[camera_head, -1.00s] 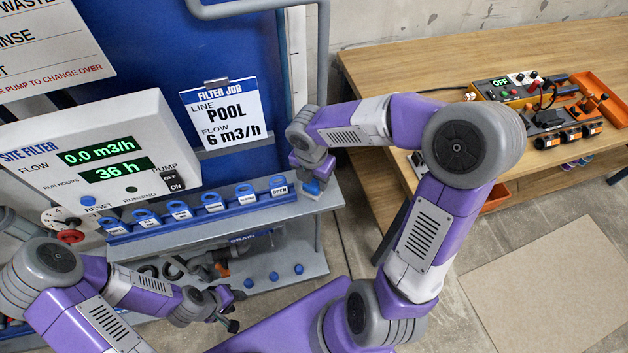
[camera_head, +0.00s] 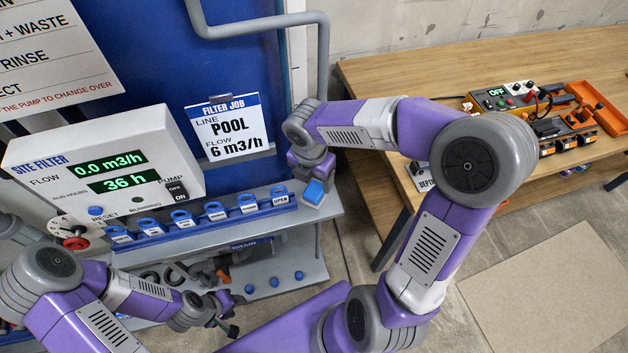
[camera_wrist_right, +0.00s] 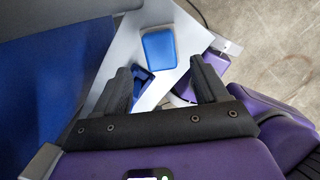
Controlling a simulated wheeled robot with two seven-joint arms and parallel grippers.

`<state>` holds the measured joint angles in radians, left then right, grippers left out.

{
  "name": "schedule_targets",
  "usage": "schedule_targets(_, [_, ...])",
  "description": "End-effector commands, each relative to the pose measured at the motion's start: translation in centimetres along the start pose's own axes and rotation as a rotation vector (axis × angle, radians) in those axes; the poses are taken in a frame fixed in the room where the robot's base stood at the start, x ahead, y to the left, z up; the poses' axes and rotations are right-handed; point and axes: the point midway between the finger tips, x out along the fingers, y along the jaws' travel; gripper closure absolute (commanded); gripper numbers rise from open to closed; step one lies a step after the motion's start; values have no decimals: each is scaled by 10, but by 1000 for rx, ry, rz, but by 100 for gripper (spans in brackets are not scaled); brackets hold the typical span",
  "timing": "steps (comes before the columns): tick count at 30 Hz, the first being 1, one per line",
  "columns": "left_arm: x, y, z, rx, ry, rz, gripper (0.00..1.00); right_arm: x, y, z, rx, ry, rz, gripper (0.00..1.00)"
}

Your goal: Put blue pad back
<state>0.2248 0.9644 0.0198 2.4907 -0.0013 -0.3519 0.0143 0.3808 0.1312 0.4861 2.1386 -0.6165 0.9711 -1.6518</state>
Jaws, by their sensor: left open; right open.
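The blue pad (camera_head: 314,193) is a small rounded block on the right end of the grey shelf (camera_head: 322,207). In the right wrist view the blue pad (camera_wrist_right: 159,47) lies beyond the fingertips, with clear space between. My right gripper (camera_head: 314,172) is above and just behind the pad in the head view. Its two dark fingers stand apart with nothing between them in the right wrist view (camera_wrist_right: 162,78). My left gripper (camera_head: 228,318) is open at the lower left, in front of the lower shelf and far from the pad.
A row of blue holders (camera_head: 212,206) runs along the shelf, left of the pad. The site filter panel (camera_head: 105,165) stands at the left. A wooden table (camera_head: 400,75) with an orange tray (camera_head: 598,105) and a control box (camera_head: 505,95) is at the right.

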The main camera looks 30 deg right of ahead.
Motion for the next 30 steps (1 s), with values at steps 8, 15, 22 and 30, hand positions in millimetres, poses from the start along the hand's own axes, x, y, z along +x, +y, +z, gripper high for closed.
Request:
schedule_targets(8, [-20, 7, 1, 0, 0, 0, 57, -54, 0, 0, 1, 0, 1, 28])
schedule_targets(15, [-22, 8, 1, 0, 0, 0, 57, -65, 0, 0, -1, 1, -1, 28])
schedule_targets(22, [-22, 8, 1, 0, 0, 0, 57, -65, 0, 0, 0, 1, -1, 28])
schedule_targets(30, [-22, 8, 1, 0, 0, 0, 57, -64, 0, 0, 0, 1, -1, 28])
